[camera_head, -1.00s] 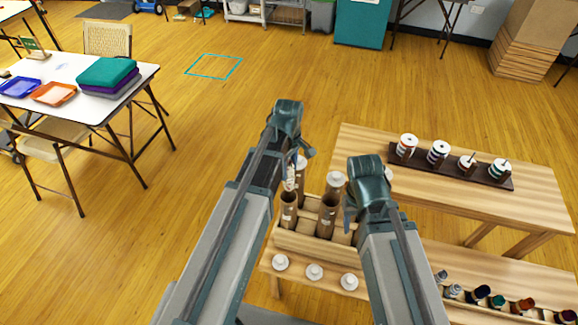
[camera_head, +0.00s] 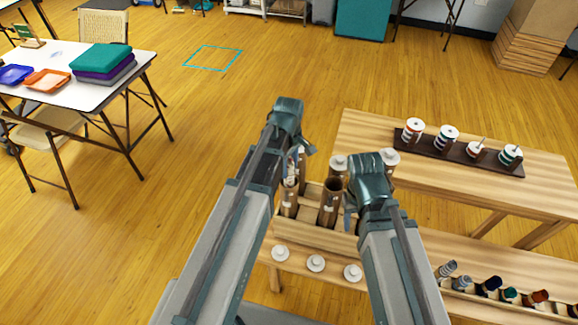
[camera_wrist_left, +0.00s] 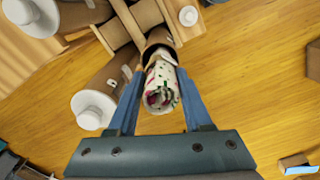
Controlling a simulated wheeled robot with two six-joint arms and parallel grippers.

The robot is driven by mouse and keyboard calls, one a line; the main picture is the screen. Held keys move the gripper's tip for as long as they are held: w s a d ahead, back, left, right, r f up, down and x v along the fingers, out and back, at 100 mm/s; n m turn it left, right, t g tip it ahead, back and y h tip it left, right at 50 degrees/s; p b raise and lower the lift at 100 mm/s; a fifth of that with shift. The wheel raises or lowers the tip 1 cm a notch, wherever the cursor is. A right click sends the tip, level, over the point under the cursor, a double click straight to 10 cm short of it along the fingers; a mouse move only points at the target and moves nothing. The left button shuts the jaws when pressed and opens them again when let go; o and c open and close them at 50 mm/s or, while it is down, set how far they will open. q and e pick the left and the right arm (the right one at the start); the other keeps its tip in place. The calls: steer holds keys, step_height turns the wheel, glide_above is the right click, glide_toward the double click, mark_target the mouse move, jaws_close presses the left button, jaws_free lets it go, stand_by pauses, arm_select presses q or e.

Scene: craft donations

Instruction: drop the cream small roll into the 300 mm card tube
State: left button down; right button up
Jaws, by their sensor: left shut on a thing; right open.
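My left gripper (camera_head: 298,152) is shut on the cream small roll (camera_wrist_left: 162,86), a cream cylinder with red and green marks. The roll shows only partly in the head view (camera_head: 291,168). It is over the mouth of a brown card tube (camera_head: 289,203) at the rack's front left; that tube also shows in the left wrist view (camera_wrist_left: 159,39). Whether the roll's lower end is inside cannot be told. A wider open tube (camera_head: 330,205) stands just right of it. Which tube is the 300 mm one cannot be read. My right gripper (camera_head: 352,205) is open, beside the rack's right part, partly hidden by its own arm.
The wooden rack (camera_head: 310,236) holds several tubes, some behind with white caps (camera_head: 338,162). Loose white caps (camera_head: 316,263) lie in front. A dark spool stand (camera_head: 462,155) is on the right table, with small coloured rolls (camera_head: 489,284) on the lower bench.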

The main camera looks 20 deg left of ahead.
arm_select(q)
steer(key=shift+c, duration=1.2)
jaws_free()
step_height(320, 180, up, 14)
steer(key=p, duration=1.4)
steer(key=shift+d+f, duration=0.1)
steer(key=shift+f, duration=0.05)
steer(key=s+d+f+m+b, duration=0.1)
steer(key=s+d+m, duration=0.4)
steer(key=s+m, duration=0.2)
steer(key=s+d+f+m+y+b, duration=0.1)
steer(key=s+d+m, duration=0.4)
steer(key=m, duration=0.5)
steer(key=shift+s+d+f+b, duration=0.15)
steer(key=shift+s+f+b, duration=0.6)
steer(key=shift+s, duration=0.4)
